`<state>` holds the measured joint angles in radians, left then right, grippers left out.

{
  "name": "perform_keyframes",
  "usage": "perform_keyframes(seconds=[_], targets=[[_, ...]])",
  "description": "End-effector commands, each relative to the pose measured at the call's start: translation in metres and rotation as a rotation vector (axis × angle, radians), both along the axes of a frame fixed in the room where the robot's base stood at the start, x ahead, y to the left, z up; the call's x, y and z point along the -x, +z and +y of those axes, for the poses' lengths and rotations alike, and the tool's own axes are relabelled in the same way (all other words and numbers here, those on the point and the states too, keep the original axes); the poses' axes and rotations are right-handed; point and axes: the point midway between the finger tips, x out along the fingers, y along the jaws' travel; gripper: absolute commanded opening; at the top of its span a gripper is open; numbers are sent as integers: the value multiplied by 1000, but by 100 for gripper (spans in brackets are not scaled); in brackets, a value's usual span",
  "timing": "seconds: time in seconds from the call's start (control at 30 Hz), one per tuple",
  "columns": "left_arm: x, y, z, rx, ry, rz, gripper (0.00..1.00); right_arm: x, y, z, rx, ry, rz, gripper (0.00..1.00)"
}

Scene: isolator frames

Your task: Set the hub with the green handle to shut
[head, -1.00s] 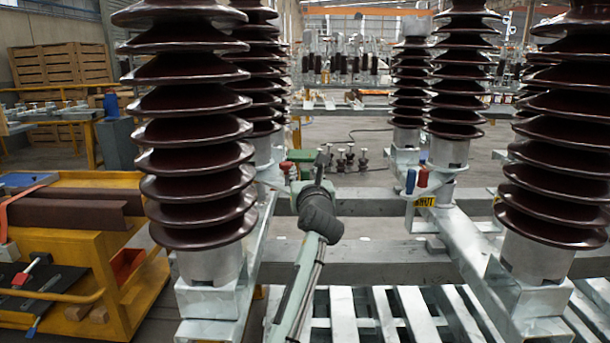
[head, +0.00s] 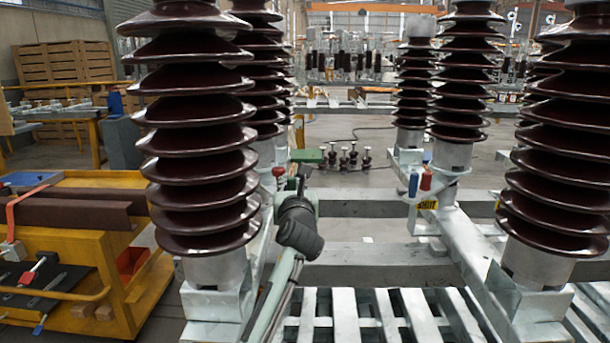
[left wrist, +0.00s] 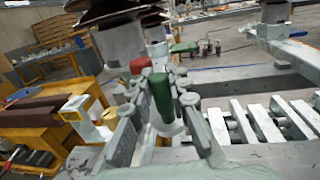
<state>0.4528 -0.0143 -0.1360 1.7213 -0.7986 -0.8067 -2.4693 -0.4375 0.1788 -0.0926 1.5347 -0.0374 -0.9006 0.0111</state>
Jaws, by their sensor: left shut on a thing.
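The green handle (left wrist: 160,98) stands upright in the left wrist view, between the fingers of my left gripper (left wrist: 163,85), which is shut on it. A red handle (left wrist: 138,66) stands just behind it to the left. In the head view my left gripper (head: 298,185) is beside the left frame rail, right of the near left insulator. The red handle's top (head: 278,172) shows just left of it. The green handle is hidden there by my gripper and wrist. The hub under the handles is mostly covered, and I cannot read its setting.
Another hub with a blue handle (head: 413,184) and a red handle stands on the right rail, above a yellow SHUT label (head: 427,204). Large brown insulators (head: 200,130) flank my arm. A yellow cart (head: 70,240) is at left. Slatted grey metal (head: 360,315) lies below.

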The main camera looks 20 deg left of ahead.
Motion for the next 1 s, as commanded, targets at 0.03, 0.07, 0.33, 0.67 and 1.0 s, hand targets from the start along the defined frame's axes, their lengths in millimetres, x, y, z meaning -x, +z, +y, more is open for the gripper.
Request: perform_keyframes(seconds=[0.03, 0.07, 0.33, 0.67, 1.0], targets=[[5, -1, 6, -4, 4, 1, 0, -2, 0, 0, -1, -1, -3, 0], [7, -1, 7, -4, 4, 2, 0, -2, 0, 0, -1, -1, -3, 0], [8, -1, 7, 0, 1, 2, 0, -2, 0, 0, -1, -1, -2, 0], [8, -1, 7, -1, 0, 1, 39, -2, 1, 0, -1, -2, -2, 0], [17, -1, 3, -1, 0, 0, 39, -1, 1, 1, -2, -2, -1, 0]])
